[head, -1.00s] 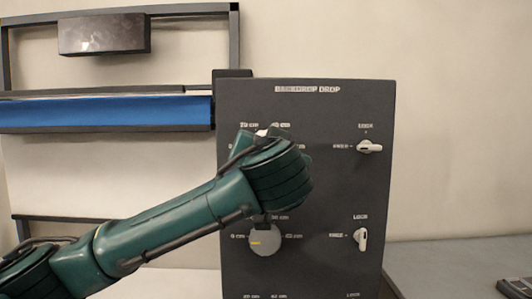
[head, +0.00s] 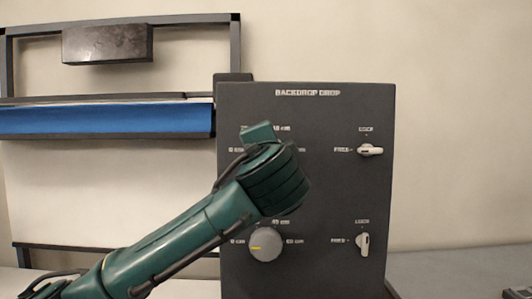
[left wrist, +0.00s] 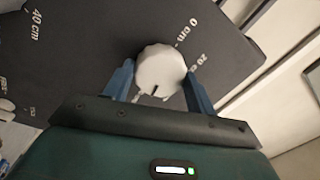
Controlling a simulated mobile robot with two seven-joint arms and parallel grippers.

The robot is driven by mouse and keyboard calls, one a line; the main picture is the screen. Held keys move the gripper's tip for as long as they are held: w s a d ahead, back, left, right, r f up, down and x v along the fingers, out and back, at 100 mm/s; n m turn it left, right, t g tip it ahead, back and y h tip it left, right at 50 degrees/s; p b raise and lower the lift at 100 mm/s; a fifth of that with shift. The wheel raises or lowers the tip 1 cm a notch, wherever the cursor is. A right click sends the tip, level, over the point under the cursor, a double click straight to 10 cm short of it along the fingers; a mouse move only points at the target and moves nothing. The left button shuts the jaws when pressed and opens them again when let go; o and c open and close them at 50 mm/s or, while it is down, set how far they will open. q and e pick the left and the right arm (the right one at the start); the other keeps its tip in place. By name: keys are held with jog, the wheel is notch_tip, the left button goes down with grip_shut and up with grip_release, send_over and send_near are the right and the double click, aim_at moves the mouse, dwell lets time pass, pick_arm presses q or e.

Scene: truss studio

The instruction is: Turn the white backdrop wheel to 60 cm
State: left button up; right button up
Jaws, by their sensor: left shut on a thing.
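The white wheel (left wrist: 160,68) sits between the two blue fingers of my left gripper (left wrist: 158,74) in the left wrist view, and the gripper is shut on it. A dark mark on the wheel's rim points toward the bottom of that view, roughly away from the printed 0 cm label (left wrist: 193,25). The 20 cm label (left wrist: 202,61) shows at the right; the wheel's other labels are hidden by my gripper. In the head view my left arm covers this upper wheel on the dark backdrop drop panel (head: 340,200). My right gripper is not in view.
A grey wheel (head: 265,245) with a yellow mark sits lower on the panel. Two white lock levers, upper (head: 370,150) and lower (head: 363,244), are at the right. A blue roll (head: 105,119) hangs on the rack at left. The wall right of the panel is clear.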

pick_arm(q)
jog(key=shift+m, duration=1.1)
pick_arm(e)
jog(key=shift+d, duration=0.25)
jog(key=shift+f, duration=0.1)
pick_arm(q)
jog(key=o, duration=1)
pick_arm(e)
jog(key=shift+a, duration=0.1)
pick_arm(q)
jog(key=s+b, duration=0.3)
jog(key=s, duration=1)
jog(key=shift+d+f+b, duration=0.2)
jog(key=shift+f+b, duration=0.15)
jog(key=shift+b, duration=0.05)
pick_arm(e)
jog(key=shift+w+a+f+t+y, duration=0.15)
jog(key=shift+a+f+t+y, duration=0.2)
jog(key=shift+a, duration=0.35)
